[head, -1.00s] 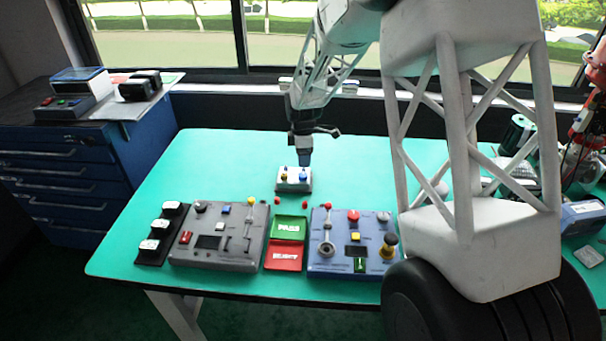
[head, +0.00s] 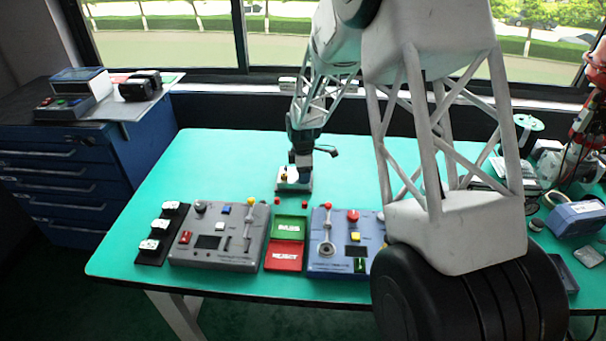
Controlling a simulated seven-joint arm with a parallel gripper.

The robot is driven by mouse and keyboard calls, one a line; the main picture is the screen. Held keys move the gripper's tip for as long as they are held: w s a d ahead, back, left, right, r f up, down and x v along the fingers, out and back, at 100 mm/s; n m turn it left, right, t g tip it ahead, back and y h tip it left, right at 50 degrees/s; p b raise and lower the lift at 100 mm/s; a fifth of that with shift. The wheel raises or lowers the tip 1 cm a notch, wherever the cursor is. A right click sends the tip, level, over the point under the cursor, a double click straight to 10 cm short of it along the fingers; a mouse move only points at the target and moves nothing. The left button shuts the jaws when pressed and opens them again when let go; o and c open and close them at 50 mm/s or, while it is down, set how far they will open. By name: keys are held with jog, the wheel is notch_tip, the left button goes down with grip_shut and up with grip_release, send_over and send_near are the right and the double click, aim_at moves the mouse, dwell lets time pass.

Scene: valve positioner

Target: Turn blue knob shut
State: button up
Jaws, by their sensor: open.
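A grey panel (head: 204,241) and a blue panel (head: 325,262) with levers and buttons stand in front, with green and red trays (head: 284,256) between them. Three white-topped switches (head: 150,245) sit at left. The table behind and left of the box is clear.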

jog(key=shift+f, duration=0.4)
jog(key=c, duration=0.9)
